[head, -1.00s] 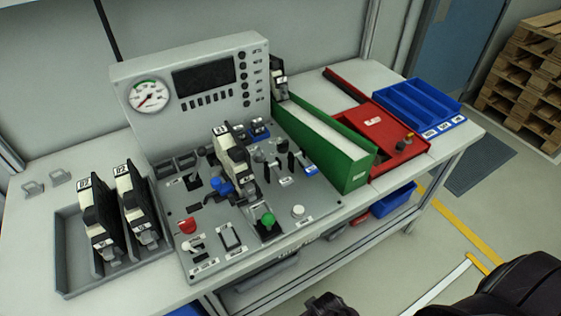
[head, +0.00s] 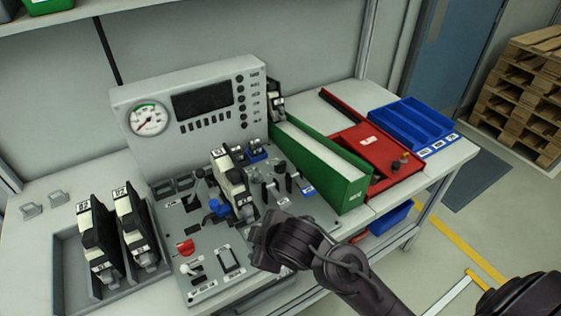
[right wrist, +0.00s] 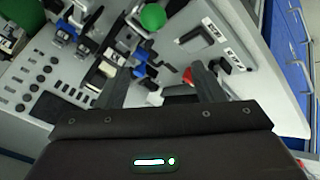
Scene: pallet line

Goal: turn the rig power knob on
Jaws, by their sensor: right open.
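The grey rig panel (head: 172,222) stands on the bench with a gauge (head: 148,118) at its upright back. A red knob (head: 186,246) sits at its front left; in the right wrist view a red part (right wrist: 188,76) shows beside my right finger. A green ball knob (right wrist: 152,15) shows at the top of that view; my arm hides it in the head view. I cannot read which control is marked rig power. My right gripper (right wrist: 160,78) is open and empty above the panel, its fingers pointing at the controls. My left gripper is out of view.
A grey tray (head: 72,282) with two black-and-white units (head: 137,228) is left of the panel. A black-and-white unit (head: 232,180) stands on the panel amid levers. A green box (head: 345,190), red tray (head: 385,150) and blue bin (head: 412,130) lie to the right.

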